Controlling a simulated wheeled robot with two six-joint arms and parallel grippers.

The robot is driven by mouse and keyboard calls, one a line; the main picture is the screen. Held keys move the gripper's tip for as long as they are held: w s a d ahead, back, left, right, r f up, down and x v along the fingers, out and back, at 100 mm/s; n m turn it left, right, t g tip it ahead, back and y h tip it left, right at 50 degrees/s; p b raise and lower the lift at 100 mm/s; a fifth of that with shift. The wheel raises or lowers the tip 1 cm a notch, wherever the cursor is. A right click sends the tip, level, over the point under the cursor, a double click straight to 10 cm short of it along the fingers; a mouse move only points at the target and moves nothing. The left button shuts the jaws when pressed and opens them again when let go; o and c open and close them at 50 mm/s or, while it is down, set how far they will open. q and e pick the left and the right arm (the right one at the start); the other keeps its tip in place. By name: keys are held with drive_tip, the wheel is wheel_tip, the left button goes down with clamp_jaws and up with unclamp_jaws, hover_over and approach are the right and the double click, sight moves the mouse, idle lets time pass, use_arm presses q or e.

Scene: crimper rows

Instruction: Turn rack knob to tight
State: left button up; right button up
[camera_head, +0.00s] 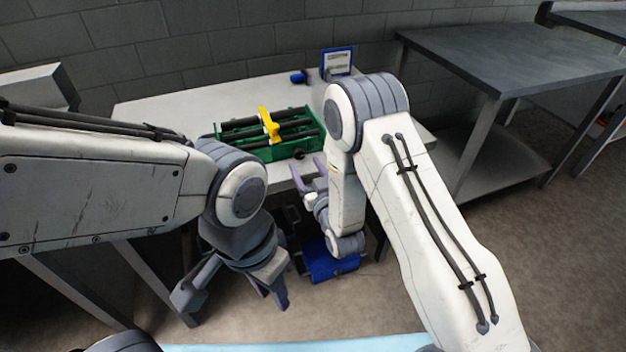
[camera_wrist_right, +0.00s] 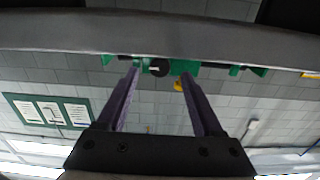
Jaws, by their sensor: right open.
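The green rack (camera_head: 250,155) sits on the white table and holds several black bars, with a yellow piece (camera_head: 268,124) across them. A small dark round knob (camera_head: 298,154) is on its front side. In the right wrist view, which looks upside down, the knob (camera_wrist_right: 159,67) has a pale mark and appears between my fingers. My right gripper (camera_head: 308,174) is open and empty, in front of the rack near the table's front edge. In the wrist view its fingers (camera_wrist_right: 158,85) are spread, apart from the knob. My left gripper (camera_head: 232,292) is open and empty, low in front of the table.
The white table (camera_head: 150,112) has a blue-framed card (camera_head: 337,62) and a small blue object (camera_head: 299,76) at the back. A blue container (camera_head: 330,264) stands below the front edge. A grey table (camera_head: 520,50) stands at right. The white table's left part is clear.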

drive_tip(key=v, duration=0.7)
drive_tip(key=shift+s+b, duration=0.15)
drive_tip(key=shift+b, duration=0.15)
drive_tip(key=s+a+r+n+g+h, duration=0.2)
drive_tip(key=s+a+g, duration=0.4)
drive_tip(key=s+g, duration=0.3)
drive_tip(key=s+d+r+n+g+h, duration=0.1)
drive_tip(key=s+d+r+g, duration=0.15)
drive_tip(key=s, duration=0.35)
drive_tip(key=s+d+r+g, duration=0.1)
drive_tip(key=s+d+g, duration=0.15)
drive_tip(key=s, duration=0.35)
drive_tip(key=s+d+r+n+g+h, duration=0.1)
drive_tip(key=s+d+r+g, duration=0.15)
drive_tip(key=s, duration=0.45)
wheel_tip(320, 180, up, 16)
drive_tip(key=p, duration=1.5)
drive_tip(key=shift+s+a+g+h, duration=0.2)
drive_tip(key=shift+s+g+h, duration=0.1)
drive_tip(key=shift+g, duration=0.05)
